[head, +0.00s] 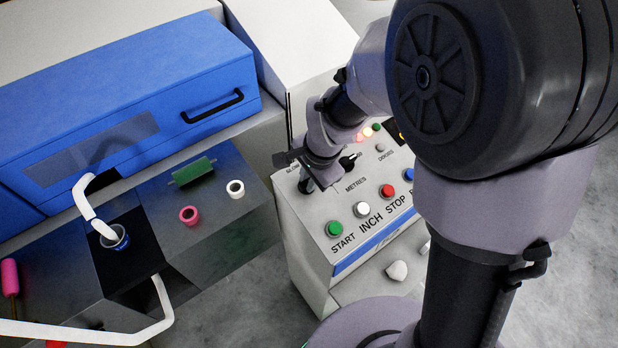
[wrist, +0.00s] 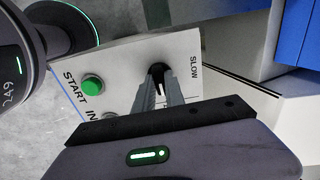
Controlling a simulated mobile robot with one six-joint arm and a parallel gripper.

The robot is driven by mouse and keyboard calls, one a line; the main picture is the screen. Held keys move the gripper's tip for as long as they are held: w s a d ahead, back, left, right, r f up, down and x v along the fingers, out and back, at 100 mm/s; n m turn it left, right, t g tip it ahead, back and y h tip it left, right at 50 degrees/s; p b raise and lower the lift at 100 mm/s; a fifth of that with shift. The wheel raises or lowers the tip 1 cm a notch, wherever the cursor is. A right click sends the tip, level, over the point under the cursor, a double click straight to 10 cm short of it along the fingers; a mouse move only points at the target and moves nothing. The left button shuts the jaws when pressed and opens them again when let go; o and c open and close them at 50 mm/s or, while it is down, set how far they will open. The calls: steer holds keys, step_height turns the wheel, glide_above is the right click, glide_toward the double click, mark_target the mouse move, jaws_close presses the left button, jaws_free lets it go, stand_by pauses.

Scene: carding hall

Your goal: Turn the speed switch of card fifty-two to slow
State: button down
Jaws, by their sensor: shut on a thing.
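The control panel (head: 330,213) of the carding machine shows at the centre of the head view. The speed switch (wrist: 157,69) is a small black knob on the white panel in the wrist view, with the word SLOW beside it. My gripper (wrist: 160,86) is shut on this knob, its two fingers reaching down to the panel. In the head view my gripper (head: 306,182) is at the panel's left end, mostly covering the switch. Which way the knob points is hidden by the fingers. No card number is readable.
A green START button (head: 335,229), white INCH button (head: 362,209), red STOP button (head: 387,191) and another black knob (head: 348,162) are close by. Lit lamps (head: 367,132) sit behind. A blue cover (head: 130,100) and a dark bench with a can (head: 114,238) stand left.

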steer(key=n+b, duration=0.1)
steer(key=n, duration=0.3)
steer(key=shift+f, duration=0.1)
steer(key=n+b, duration=0.1)
steer(key=n, duration=0.3)
steer(key=shift+n, duration=0.4)
steer(key=n+b, duration=0.1)
steer(key=n, duration=0.3)
steer(key=shift+n, duration=0.3)
steer(key=n, duration=0.4)
steer(key=shift+b, duration=0.3)
steer(key=shift+n, duration=0.3)
steer(key=c, duration=1.4)
jaws_free()
